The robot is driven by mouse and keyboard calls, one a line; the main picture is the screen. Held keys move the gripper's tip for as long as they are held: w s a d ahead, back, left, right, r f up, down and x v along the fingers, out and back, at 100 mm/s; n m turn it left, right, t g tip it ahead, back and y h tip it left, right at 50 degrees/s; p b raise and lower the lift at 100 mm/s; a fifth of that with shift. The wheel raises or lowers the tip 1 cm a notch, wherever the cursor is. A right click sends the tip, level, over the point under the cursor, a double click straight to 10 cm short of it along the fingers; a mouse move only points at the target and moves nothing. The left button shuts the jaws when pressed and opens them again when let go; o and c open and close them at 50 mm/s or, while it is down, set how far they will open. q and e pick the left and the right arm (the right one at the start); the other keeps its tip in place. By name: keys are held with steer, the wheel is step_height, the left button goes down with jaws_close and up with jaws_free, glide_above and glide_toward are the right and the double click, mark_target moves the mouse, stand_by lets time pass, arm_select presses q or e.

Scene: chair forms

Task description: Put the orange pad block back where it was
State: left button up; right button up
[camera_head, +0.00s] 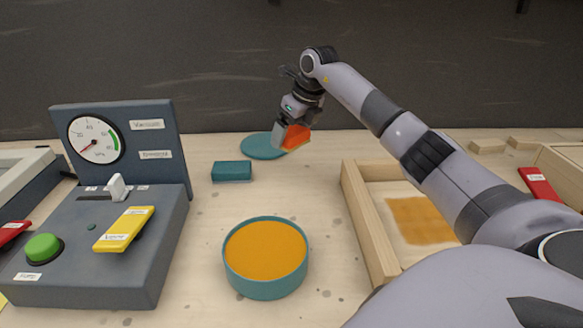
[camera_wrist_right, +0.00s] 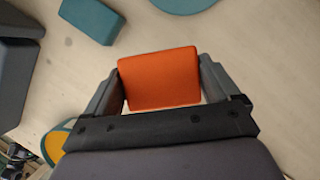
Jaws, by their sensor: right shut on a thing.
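My right gripper (camera_head: 291,135) is shut on the orange pad block (camera_head: 297,138) and holds it in the air over the back of the table. In the right wrist view the orange block (camera_wrist_right: 160,78) sits between the two fingers of the right gripper (camera_wrist_right: 160,85). A flat round teal mat (camera_head: 258,146) lies on the table just behind and to the left of the held block. A small teal block (camera_head: 231,171) lies left of the gripper, apart from it. My left gripper is not in view.
A round teal dish with an orange-yellow filling (camera_head: 265,258) stands front centre. A wooden tray (camera_head: 361,225) with an orange-yellow patch (camera_head: 420,220) is to the right. A dark control box with a gauge (camera_head: 95,140), yellow lever (camera_head: 124,229) and green button (camera_head: 43,247) stands left.

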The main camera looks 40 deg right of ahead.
mark_target(300, 144)
step_height(300, 144, down, 5)
steer(key=shift+f, duration=2.15)
steer(key=shift+f, duration=0.1)
steer(key=o, duration=0.7)
steer(key=shift+o, duration=0.2)
steer(key=shift+r, duration=0.25)
steer(key=v, duration=1.1)
steer(key=shift+s+r, duration=0.15)
steer(key=shift+r, duration=0.2)
